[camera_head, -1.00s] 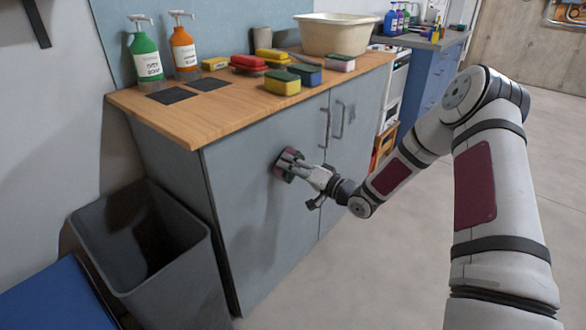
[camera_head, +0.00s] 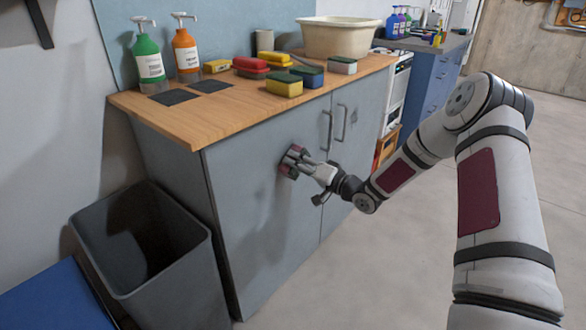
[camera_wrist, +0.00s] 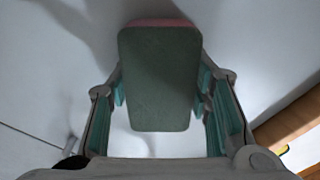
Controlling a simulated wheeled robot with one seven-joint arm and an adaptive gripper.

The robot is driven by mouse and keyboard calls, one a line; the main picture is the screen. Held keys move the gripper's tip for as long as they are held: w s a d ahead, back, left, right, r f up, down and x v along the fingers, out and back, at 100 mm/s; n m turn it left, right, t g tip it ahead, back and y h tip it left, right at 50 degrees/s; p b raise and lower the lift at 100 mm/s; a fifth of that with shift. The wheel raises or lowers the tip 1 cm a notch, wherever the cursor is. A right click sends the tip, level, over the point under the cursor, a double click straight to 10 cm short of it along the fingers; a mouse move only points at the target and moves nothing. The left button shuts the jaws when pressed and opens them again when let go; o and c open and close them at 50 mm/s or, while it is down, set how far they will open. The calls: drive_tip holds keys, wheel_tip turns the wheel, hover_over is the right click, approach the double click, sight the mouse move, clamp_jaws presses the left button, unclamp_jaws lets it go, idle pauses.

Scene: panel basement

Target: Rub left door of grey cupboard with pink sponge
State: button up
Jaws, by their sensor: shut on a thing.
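The grey cupboard has a left door (camera_head: 250,215) and a right door (camera_head: 358,125), each with a vertical handle; both look shut. My gripper (camera_head: 297,158) is in front of the left door's upper middle, left of the handles. It is shut on the pink sponge (camera_head: 287,171), which is at the door face; exact contact is hard to tell. In the wrist view, the sponge's dark green side (camera_wrist: 160,80) faces the camera, with a pink edge at the top. My gripper's fingers (camera_wrist: 160,95) clasp it from both sides against the pale door surface.
Several other sponges, such as a yellow one (camera_head: 284,87), lie on the wooden worktop (camera_head: 190,127) with a basin (camera_head: 336,38), a green bottle (camera_head: 149,60) and an orange bottle (camera_head: 186,52). A grey bin (camera_head: 160,285) stands left of the cupboard. The floor to the right is clear.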

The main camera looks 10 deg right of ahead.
sight(294, 169)
drive_tip(key=shift+w+d+b, duration=0.2)
drive_tip(key=shift+w+d, duration=0.5)
drive_tip(key=shift+d, duration=0.25)
drive_tip(key=shift+w+d+b, duration=0.15)
drive_tip(key=shift+w+d, duration=0.55)
drive_tip(key=shift+d, duration=0.25)
drive_tip(key=shift+a, duration=0.1)
drive_tip(key=shift+s+a+p, duration=0.25)
drive_tip(key=shift+s+a, duration=0.3)
drive_tip(key=shift+a, duration=0.35)
drive_tip(key=shift+s+a+p, duration=0.25)
drive_tip(key=shift+s+a, duration=0.3)
drive_tip(key=shift+a, duration=0.3)
drive_tip(key=shift+s+a+p, duration=0.45)
drive_tip(key=shift+s+a, duration=0.65)
drive_tip(key=shift+a, duration=0.3)
drive_tip(key=shift+v, duration=0.85)
drive_tip(key=shift+p+v, duration=0.75)
drive_tip(key=shift+v, duration=1.45)
drive_tip(key=shift+d, duration=0.25)
drive_tip(key=shift+p+v, duration=0.4)
drive_tip(key=shift+v, duration=1)
